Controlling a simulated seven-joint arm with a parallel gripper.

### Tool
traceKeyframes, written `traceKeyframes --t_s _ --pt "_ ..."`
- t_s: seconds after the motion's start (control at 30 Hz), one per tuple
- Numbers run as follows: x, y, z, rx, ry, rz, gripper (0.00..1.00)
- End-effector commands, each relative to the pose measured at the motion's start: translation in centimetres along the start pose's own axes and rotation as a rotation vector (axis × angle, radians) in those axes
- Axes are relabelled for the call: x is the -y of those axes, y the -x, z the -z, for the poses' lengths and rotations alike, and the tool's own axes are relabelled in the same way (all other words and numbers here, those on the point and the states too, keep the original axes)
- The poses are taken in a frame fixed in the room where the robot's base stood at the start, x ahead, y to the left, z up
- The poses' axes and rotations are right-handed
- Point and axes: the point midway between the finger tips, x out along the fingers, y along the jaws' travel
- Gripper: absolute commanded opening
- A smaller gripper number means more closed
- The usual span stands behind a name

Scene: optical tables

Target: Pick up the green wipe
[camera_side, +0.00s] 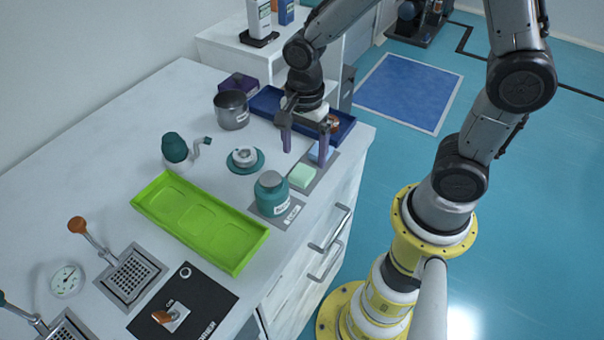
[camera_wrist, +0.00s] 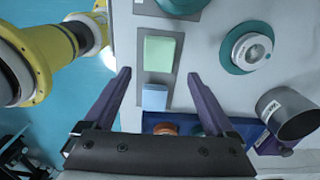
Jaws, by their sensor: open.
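The green wipe (camera_side: 302,177) is a pale green folded pad lying on a grey mat near the right edge of the white bench. It also shows whole in the wrist view (camera_wrist: 159,54), just beyond my fingertips. A light blue wipe (camera_wrist: 154,97) lies on the same mat and is partly hidden behind a finger in the side view. My gripper (camera_side: 305,153) is open and points down over the mat, with nothing held. In the wrist view its purple fingers (camera_wrist: 159,75) stand wide on both sides of the mat, the blue wipe appearing between them.
A teal jar (camera_side: 272,193) stands close to the green wipe on its near side. A teal disc with a pale knob (camera_side: 245,158) lies to the left. A metal pot (camera_side: 231,111) and a dark blue tray (camera_side: 264,101) are behind. A lime green tray (camera_side: 200,219) lies nearer.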

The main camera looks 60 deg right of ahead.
Motion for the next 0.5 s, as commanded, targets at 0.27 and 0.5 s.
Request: traceKeyframes --t_s 0.27,0.5 --pt "-0.3 -3.9 0.0 0.0 0.0 -0.004 0.9" --pt "-0.3 -4.5 0.0 0.0 0.0 -0.001 0.9"
